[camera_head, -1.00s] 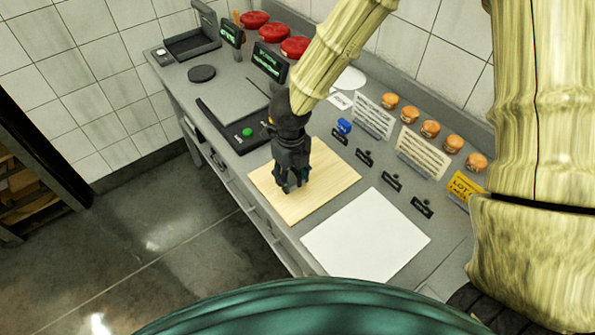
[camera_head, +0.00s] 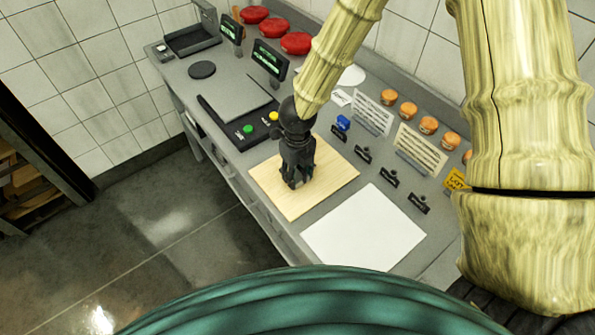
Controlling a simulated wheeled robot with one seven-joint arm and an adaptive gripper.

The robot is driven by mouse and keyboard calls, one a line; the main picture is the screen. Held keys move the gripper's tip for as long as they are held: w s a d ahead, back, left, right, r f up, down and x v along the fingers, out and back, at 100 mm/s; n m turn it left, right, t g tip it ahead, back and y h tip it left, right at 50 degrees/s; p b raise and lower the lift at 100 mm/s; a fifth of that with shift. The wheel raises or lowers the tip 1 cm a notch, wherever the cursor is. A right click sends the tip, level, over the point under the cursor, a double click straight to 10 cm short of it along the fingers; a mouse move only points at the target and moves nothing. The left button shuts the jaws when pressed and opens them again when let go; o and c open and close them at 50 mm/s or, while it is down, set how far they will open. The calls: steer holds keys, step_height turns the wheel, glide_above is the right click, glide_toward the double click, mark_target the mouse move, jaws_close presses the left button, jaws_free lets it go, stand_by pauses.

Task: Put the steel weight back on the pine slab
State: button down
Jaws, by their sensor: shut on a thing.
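The pine slab (camera_head: 332,182) is a pale wooden board lying flat on the grey bench. My gripper (camera_head: 292,184) is above the slab's left-middle part, pointing down, with its fingertips close to the wood. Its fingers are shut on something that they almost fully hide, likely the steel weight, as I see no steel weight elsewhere. I cannot tell whether the held thing touches the slab.
A white sheet (camera_head: 365,228) lies right of the slab. A scale with green and yellow buttons (camera_head: 248,129) stands to its left. Behind are a blue object (camera_head: 343,122), small black tags (camera_head: 389,178), sign cards (camera_head: 421,150), orange-topped jars (camera_head: 408,109) and red cheese wheels (camera_head: 297,43).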

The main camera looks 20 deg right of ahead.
steer(key=shift+f, duration=0.2)
steer(key=c, duration=0.8)
jaws_free()
steer(key=shift+o, duration=0.2)
step_height(320, 180, up, 12)
steer(key=shift+r+b, duration=0.2)
steer(key=shift+b, duration=0.5)
